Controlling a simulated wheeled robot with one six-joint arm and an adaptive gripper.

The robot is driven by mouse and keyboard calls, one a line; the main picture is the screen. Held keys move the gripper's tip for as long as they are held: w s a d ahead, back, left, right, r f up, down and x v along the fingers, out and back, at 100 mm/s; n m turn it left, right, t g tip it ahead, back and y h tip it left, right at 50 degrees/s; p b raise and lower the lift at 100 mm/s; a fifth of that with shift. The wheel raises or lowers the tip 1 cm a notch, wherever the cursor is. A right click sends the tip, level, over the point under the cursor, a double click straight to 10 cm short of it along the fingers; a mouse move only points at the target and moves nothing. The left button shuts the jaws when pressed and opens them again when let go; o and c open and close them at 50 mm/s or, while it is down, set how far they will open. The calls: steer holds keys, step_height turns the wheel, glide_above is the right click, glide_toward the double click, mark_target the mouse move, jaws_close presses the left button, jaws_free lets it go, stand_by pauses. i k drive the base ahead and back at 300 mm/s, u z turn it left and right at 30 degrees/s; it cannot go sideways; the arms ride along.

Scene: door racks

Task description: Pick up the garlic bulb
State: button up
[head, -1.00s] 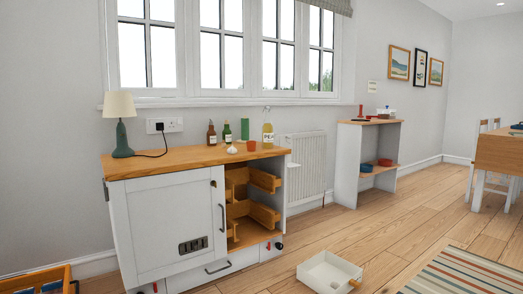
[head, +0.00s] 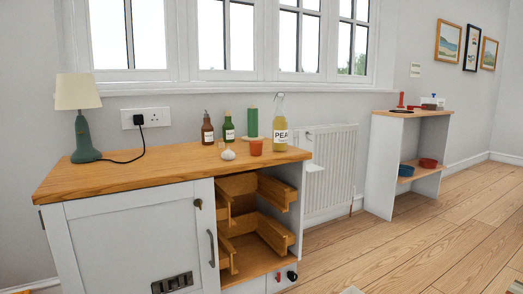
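The garlic bulb (head: 228,154) is small and white. It sits on the wooden top of the white cabinet (head: 110,183), left of a small orange-red cup (head: 256,147) and in front of the bottles. Nothing covers it. My gripper is not in view.
Behind the garlic stand a brown bottle (head: 207,128), a green bottle (head: 228,128), a green cylinder (head: 252,122) and a tall yellow bottle (head: 280,128). A lamp (head: 80,115) stands at the left. The cabinet's right side is open, showing wooden door racks (head: 272,190).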

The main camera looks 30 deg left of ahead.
mark_target(228, 155)
steer(key=u, duration=0.15)
steer(key=i, duration=0.9)
steer(key=u, duration=1.35)
steer(key=i, duration=0.8)
steer(key=u, duration=0.85)
